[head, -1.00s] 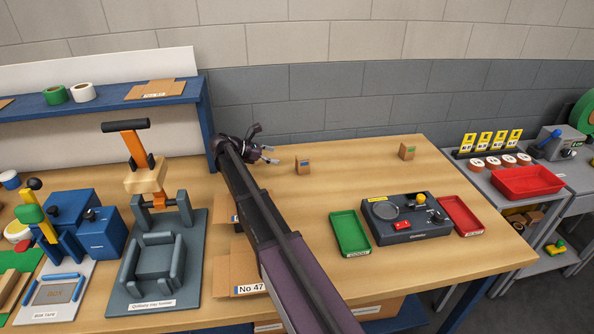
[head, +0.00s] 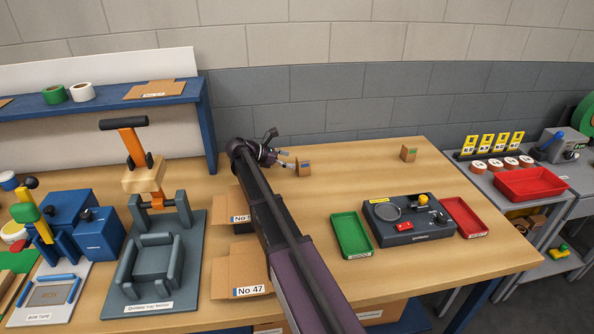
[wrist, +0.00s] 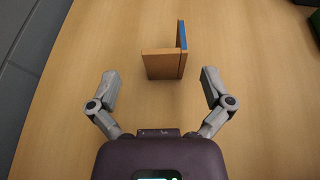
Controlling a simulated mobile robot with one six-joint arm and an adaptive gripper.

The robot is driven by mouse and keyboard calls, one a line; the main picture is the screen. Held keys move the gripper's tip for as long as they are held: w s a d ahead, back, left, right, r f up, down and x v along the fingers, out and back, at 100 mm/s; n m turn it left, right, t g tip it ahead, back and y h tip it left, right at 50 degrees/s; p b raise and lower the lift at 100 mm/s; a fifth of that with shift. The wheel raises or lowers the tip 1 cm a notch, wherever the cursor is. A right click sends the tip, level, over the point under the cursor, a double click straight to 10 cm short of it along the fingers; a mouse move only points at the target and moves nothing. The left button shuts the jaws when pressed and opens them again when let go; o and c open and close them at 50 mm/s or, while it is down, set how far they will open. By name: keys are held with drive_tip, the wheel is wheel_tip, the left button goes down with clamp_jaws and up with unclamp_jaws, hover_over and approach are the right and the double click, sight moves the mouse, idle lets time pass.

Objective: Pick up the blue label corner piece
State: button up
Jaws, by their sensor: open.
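The corner piece with the blue label (head: 304,168) stands on the wooden table toward the back. It is a small brown angled piece. In the wrist view the corner piece (wrist: 163,65) is upright, its two walls meeting in an L, with blue along one top edge. My gripper (head: 287,164) is just left of it in the head view. In the wrist view my gripper (wrist: 157,85) is open, its fingers spread either side of the line to the piece. The piece lies just ahead of the fingertips, between their lines, and looks untouched.
A corner piece with a green label (head: 408,153) stands farther right on the table (head: 350,185). A green tray (head: 350,235), a grey control box (head: 408,236) and a red tray (head: 466,217) are nearer the front. Brown cartons (head: 235,270) lie left of my arm.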

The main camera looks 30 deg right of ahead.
sight(297, 161)
drive_tip(key=shift+b+x, duration=0.5)
drive_tip(key=shift+x, duration=1.25)
drive_tip(key=shift+r, duration=0.1)
drive_tip(key=c, duration=0.8)
